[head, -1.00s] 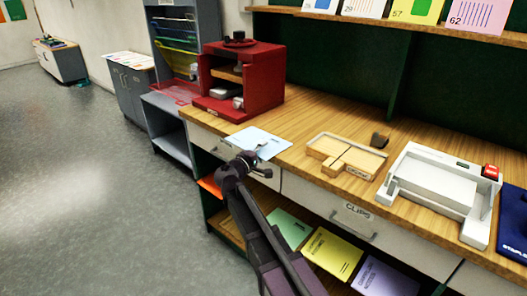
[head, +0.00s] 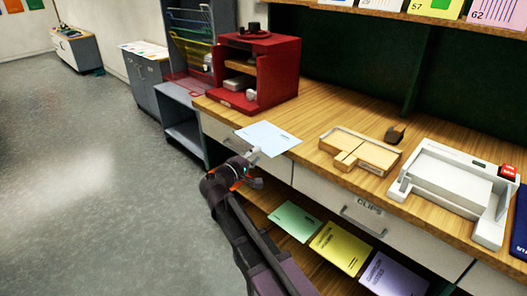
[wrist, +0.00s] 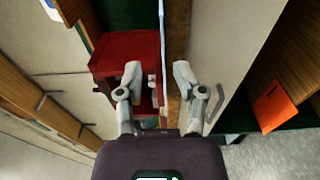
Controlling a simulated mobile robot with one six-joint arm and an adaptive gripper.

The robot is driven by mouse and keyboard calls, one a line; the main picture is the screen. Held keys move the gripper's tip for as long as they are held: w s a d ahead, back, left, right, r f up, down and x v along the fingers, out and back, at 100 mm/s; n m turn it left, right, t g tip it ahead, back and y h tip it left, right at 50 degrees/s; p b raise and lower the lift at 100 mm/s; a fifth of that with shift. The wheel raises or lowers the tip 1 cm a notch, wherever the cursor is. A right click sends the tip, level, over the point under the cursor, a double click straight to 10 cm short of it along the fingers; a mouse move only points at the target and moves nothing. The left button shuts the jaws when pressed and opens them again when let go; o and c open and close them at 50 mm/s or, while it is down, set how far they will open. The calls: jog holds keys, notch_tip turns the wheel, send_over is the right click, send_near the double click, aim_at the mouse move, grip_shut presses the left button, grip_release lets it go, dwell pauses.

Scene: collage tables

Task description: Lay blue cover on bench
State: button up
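The blue cover (head: 268,138) is a thin pale blue sheet with small printed marks. It lies flat at the front edge of the wooden bench (head: 315,108), its near corner out past the edge. My gripper (head: 251,154) is at the cover's front left corner in the head view. In the wrist view the cover (wrist: 162,45) shows edge-on as a thin blue line. It runs between the two spread fingers of my gripper (wrist: 157,72), with a gap on each side. The fingers look open and not closed on it.
A red cabinet (head: 252,75) stands on the bench behind the cover. A wooden tray (head: 358,150), a dark small block (head: 395,134) and a white device (head: 455,185) stand to the right. Drawers and a lower shelf with booklets (head: 340,246) are below. An orange sheet (wrist: 275,106) shows in the wrist view.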

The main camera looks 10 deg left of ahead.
jog(key=shift+v, duration=0.85)
